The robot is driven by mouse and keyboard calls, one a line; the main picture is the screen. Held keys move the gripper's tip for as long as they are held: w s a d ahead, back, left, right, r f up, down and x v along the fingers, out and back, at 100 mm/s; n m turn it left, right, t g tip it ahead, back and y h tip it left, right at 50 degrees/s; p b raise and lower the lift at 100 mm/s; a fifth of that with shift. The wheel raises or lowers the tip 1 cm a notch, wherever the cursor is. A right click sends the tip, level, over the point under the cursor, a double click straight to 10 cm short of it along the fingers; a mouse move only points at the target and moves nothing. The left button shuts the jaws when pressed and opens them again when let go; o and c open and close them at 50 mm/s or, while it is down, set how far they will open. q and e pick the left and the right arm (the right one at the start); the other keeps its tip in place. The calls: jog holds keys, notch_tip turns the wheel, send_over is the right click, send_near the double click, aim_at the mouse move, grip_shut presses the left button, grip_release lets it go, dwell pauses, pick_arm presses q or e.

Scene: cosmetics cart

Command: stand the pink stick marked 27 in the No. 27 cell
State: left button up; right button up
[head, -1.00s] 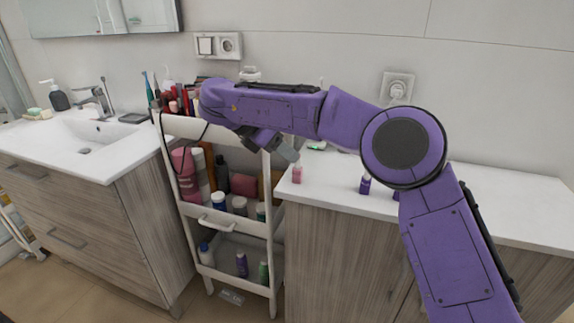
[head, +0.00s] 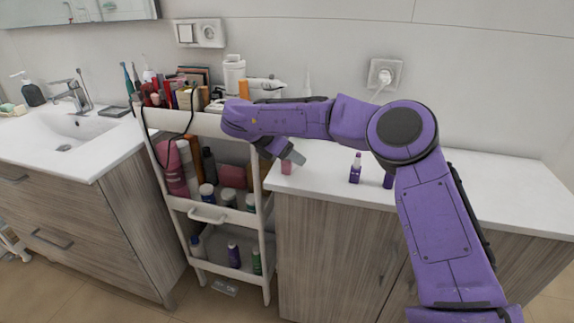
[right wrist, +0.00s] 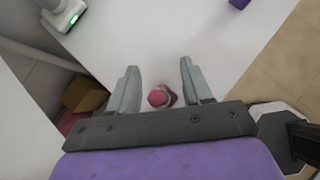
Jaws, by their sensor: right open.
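A small pink stick (head: 286,168) stands on the white counter near its left end, beside the cart. In the right wrist view the pink stick (right wrist: 161,97) shows from above, between the two grey fingers and apart from both. My right gripper (head: 290,157) is open just above and around the stick, partly hiding it in the head view; it also shows in the right wrist view (right wrist: 158,64). I cannot read any number on the stick. The No. 27 cell cannot be made out. My left gripper is not in view.
The cart (head: 212,217) stands left of the counter (head: 460,180), its top tray crowded with cosmetics and partly behind my right arm. A purple bottle (head: 355,168) and another purple item (head: 388,181) stand right of the stick. A sink (head: 70,138) is at the left.

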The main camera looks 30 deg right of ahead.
grip_shut()
